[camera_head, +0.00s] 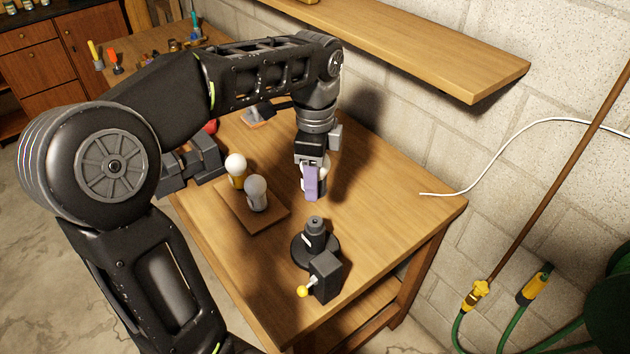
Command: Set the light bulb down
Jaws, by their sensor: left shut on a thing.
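My left gripper (311,184) points down over the right part of the wooden table (385,210), near the wall side. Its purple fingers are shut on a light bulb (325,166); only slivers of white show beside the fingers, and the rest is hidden. I cannot tell whether it touches the tabletop. Two other bulbs stand on a small brown board (240,215) to the left: a white one with a yellowish base (236,167) and a grey one (257,192). My right gripper is not in view.
A black round-based device (315,243) and a black box with a yellow knob (325,277) stand in front of the gripper. A dark vise-like tool (195,160) sits at the table's left. A wooden shelf (420,50) juts from the wall. The tabletop right of the gripper is clear.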

